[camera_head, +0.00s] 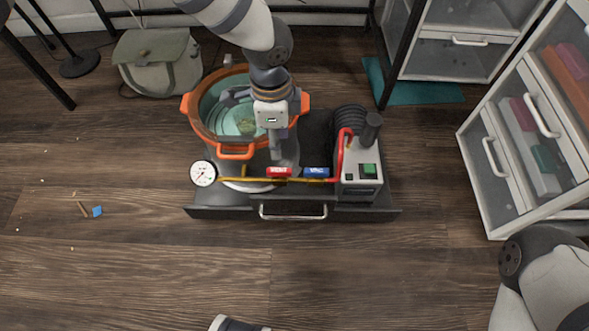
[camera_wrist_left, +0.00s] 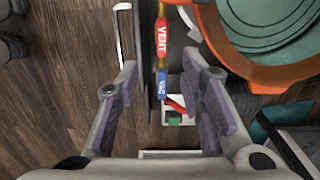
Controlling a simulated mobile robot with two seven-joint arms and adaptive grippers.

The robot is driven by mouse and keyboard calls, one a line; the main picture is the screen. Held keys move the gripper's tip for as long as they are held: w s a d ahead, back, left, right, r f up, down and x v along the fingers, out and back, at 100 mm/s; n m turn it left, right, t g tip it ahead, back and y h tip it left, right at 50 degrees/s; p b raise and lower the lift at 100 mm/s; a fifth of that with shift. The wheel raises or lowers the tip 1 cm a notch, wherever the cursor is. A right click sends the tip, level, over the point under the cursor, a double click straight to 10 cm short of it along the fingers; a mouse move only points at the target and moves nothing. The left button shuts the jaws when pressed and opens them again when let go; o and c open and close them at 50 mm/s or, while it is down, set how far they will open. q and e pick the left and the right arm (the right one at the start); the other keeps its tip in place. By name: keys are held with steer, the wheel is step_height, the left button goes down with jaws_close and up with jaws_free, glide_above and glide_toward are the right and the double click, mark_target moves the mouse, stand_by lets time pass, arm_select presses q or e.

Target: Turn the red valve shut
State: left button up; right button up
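The red valve handle (camera_head: 279,172), marked VENT, sits on the brass pipe along the front of the drawer. Its handle lies in line with the pipe. It also shows in the left wrist view (camera_wrist_left: 161,40), toward the top. My left gripper (camera_head: 279,145) points down, just behind the red handle in the head view. In the left wrist view its two fingers (camera_wrist_left: 160,85) are apart, with nothing held between them. The red handle appears beyond the fingertips, and no contact shows.
A blue handle (camera_head: 316,172), marked VAC, sits right of the red one. A pump (camera_head: 361,180) with a red hose stands at the right end, a gauge (camera_head: 203,173) at the left. An orange-rimmed pot (camera_head: 236,152) stands close behind. The floor in front is mostly clear.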

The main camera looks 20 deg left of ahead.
mark_target(279, 170)
arm_select(q)
step_height(279, 170, down, 12)
steer(key=b, duration=0.4)
steer(key=shift+w+a+b, duration=0.1)
steer(key=shift+w+b, duration=0.05)
steer(key=shift+b, duration=0.15)
steer(key=shift+r, duration=0.1)
arm_select(e)
steer(key=s+f, duration=0.1)
steer(key=s+f+g, duration=0.1)
steer(key=f, duration=0.1)
arm_select(q)
jaws_close()
